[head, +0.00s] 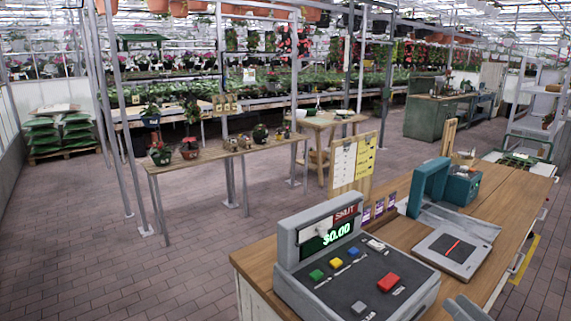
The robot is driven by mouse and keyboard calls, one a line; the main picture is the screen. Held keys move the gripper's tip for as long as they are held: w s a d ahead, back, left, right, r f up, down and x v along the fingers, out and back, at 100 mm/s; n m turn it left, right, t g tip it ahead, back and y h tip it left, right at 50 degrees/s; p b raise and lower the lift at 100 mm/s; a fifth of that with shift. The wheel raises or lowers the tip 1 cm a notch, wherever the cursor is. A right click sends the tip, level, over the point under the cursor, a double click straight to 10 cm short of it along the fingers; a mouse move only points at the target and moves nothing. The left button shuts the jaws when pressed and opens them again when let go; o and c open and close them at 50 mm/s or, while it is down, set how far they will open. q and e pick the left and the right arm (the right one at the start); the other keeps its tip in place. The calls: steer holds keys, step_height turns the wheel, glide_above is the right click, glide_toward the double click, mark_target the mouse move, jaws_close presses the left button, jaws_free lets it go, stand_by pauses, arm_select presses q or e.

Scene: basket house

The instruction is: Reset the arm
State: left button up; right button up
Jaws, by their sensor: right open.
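My right gripper (466,306) shows only as grey tips at the bottom edge of the head view, just right of the cash register. It is open, and I see nothing between its fingers. The rest of that arm is out of the picture. My left gripper is not in view.
The grey cash register (360,284), with coloured buttons and a "$0.00" display, stands on the wooden counter (500,207). A teal-and-grey device (430,187) and a flat grey pad (450,250) are to its right. Brick floor (120,270) is clear at left.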

steer(key=s+d+f+m+g+h, duration=0.2)
steer(key=s+d+f+m+h, duration=0.25)
steer(key=m+h, duration=0.6)
steer(key=s+d+f+m+g+h, duration=0.1)
steer(key=s+d+f+m+h, duration=0.35)
steer(key=m, duration=1.15)
steer(key=s+a+f+m+g+y, duration=0.2)
steer(key=s+a+f+m+g, duration=0.35)
steer(key=s+f, duration=0.25)
steer(key=s+a+f+m+g+y, duration=0.2)
steer(key=s+a+f+m+g, duration=0.35)
steer(key=s+f, duration=0.2)
step_height(320, 180, down, 25)
steer(key=d+g, duration=0.1)
steer(key=d, duration=0.2)
steer(key=s+a+f+g+y, duration=0.1)
steer(key=s+f, duration=1.3)
steer(key=f, duration=0.2)
steer(key=shift+s+a+g, duration=0.3)
steer(key=shift+s+a, duration=0.05)
steer(key=shift+a, duration=0.05)
